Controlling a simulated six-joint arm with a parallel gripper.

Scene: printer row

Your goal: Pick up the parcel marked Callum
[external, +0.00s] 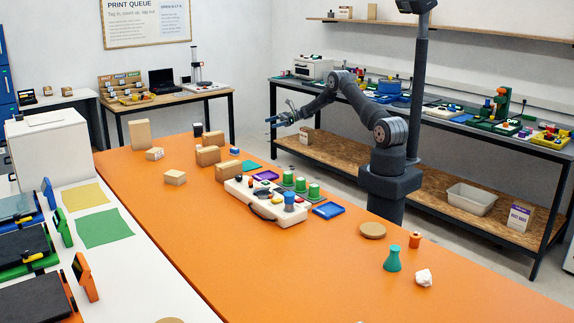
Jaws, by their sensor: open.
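Several brown parcels stand on the orange table (330,262) toward its far left end. A tall parcel (140,134) is at the back left, with a low parcel (155,154) in front of it. Another low parcel (175,177) lies nearer the table's left edge. Two wider parcels are further right, one (208,156) behind the other (228,170). A further box-like brown parcel (213,139) stands behind them. No name is readable on any, so I cannot tell which is marked Callum. My gripper (270,121) is open and empty, raised above the table's far right side, apart from the parcels.
A white panel with coloured knobs (268,203), green cylinders (301,186) and a blue tray (329,210) lie right of the parcels. A dark cup (197,129) stands near the back. A teal flask (392,259) and crumpled paper (424,277) are nearer. The table's near middle is clear.

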